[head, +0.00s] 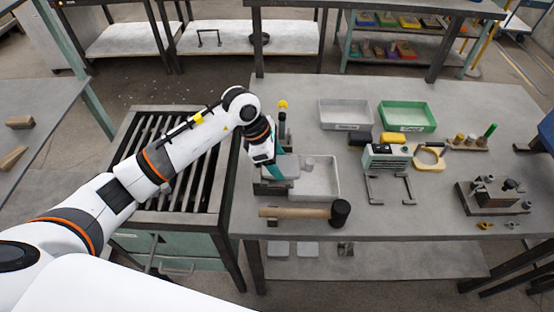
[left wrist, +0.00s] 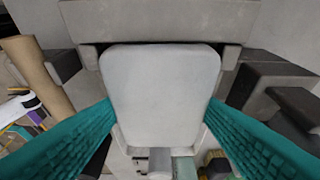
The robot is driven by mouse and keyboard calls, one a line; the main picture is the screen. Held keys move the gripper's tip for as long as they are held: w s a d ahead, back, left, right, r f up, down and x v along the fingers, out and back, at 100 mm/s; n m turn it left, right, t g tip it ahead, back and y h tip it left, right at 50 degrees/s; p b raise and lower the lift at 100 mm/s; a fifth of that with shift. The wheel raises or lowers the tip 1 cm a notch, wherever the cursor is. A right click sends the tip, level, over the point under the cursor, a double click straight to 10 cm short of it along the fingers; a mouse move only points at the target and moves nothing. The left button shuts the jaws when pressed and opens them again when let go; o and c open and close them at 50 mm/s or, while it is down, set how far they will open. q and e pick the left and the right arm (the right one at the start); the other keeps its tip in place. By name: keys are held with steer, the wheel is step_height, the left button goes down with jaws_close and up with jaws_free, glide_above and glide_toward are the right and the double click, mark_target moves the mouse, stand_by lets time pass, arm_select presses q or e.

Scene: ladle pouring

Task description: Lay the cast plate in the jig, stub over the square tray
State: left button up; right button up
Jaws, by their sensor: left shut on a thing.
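The cast plate is a pale, rounded flat piece (left wrist: 160,72) between the two teal fingers of my left gripper (head: 277,163). In the head view the plate (head: 291,166) shows partly, with its small stub (head: 308,161) pointing right over the square tray (head: 328,190). The stub also shows at the bottom of the left wrist view (left wrist: 160,162). The jig (head: 268,187) is a dark grey block just left of the tray, mostly hidden by my gripper and the plate. In the left wrist view grey jig parts (left wrist: 155,22) lie close around the plate's far end. I cannot tell whether the plate touches the jig.
A wooden mallet (head: 297,212) lies in front of the tray. A grey bin (head: 345,114) and a green bin (head: 407,117) stand at the back. A slatted stand (head: 180,165) is left of the table.

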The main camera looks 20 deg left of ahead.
arm_select(q)
steer(key=shift+f+b, duration=0.25)
steer(key=shift+b, duration=0.1)
steer(key=o, duration=1.2)
steer(key=shift+o, duration=0.2)
steer(key=shift+r, duration=0.1)
